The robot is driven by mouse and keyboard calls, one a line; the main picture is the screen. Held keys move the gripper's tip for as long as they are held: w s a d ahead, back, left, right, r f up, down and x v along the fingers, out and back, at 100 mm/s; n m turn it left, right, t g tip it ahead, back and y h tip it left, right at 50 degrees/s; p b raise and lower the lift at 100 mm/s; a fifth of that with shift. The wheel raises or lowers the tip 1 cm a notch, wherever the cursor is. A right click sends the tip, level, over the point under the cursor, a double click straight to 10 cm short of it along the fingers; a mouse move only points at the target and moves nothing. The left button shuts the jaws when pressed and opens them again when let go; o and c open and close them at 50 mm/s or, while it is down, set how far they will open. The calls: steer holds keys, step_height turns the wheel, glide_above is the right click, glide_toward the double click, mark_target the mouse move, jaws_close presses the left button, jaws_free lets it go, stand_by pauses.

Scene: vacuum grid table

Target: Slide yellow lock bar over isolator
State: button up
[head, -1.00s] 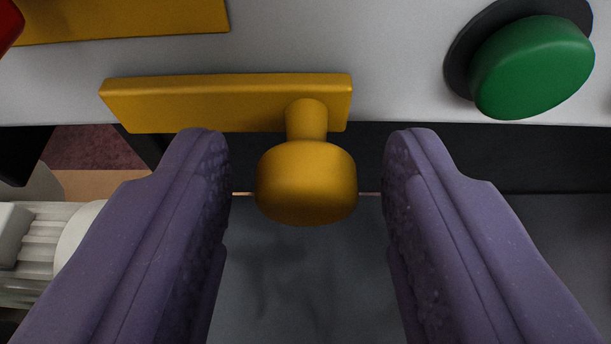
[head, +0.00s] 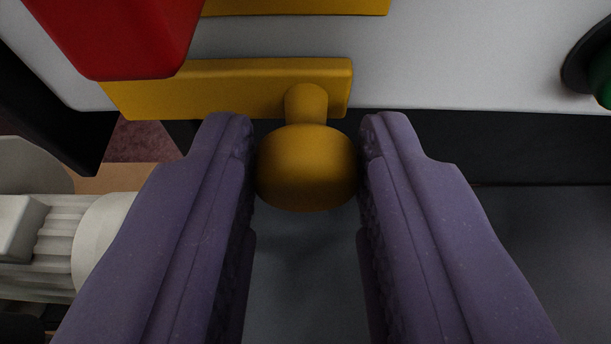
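The yellow lock bar (head: 225,92) lies flat across the lower edge of the pale panel. Its round yellow knob (head: 306,168) sticks out toward me near the bar's right end. My gripper (head: 308,150) has its two purple fingers closed on the knob, one on each side. A red block, which looks like the isolator handle (head: 125,35), stands at the upper left. It overlaps the upper edge of the bar's left part in the picture. I cannot tell whether they touch.
A second yellow plate (head: 295,5) shows at the top edge. A green button (head: 602,80) is cut off at the right. A pale ribbed motor-like body (head: 65,235) lies at lower left. A dark angled piece (head: 45,115) sits left of the bar.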

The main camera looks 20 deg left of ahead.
steer(key=shift+o, duration=1.4)
steer(key=p+v, duration=0.2)
steer(key=v, duration=0.6)
steer(key=shift+w, duration=0.1)
